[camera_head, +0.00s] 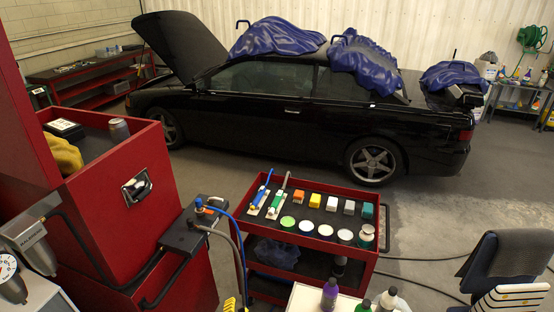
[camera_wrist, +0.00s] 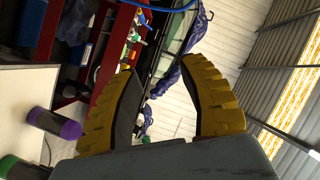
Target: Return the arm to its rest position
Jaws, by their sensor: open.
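In the wrist view my gripper (camera_wrist: 158,68) has two ridged yellow fingers with dark inner pads. They stand well apart, and nothing is held between them. The wrist view is tilted on its side, with the red cart and the black car beyond the fingers. In the head view only small yellow and black parts show at the bottom edge, left of the white tabletop; they look like my fingertips. The rest of the arm is hidden there, so its full pose cannot be told.
A red cart (camera_head: 266,228) with brushes, blocks and round pads stands before a black car (camera_head: 270,105). Bottles, one purple-capped (camera_head: 329,293), stand on a white tabletop (camera_head: 303,298). A red cabinet (camera_head: 110,190) stands left, a dark chair (camera_head: 512,256) right. Open floor lies between cart and car.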

